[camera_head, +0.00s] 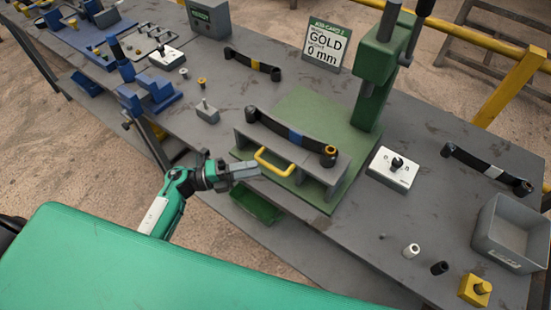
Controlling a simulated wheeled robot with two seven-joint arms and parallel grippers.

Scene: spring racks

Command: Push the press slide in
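The press slide (245,140) is a grey block with a yellow handle (270,163) on its near side. The fingers look close together, but the angle hides any gap. My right gripper is out of view.
A white switch box (393,169) stands right of the slide, and a grey bin (495,240) is at the far right. More leaf springs lie on the grey bench (370,235). A GOLD sign reading 0 mm (326,46) stands behind. A green tray (256,207) is below the bench edge.

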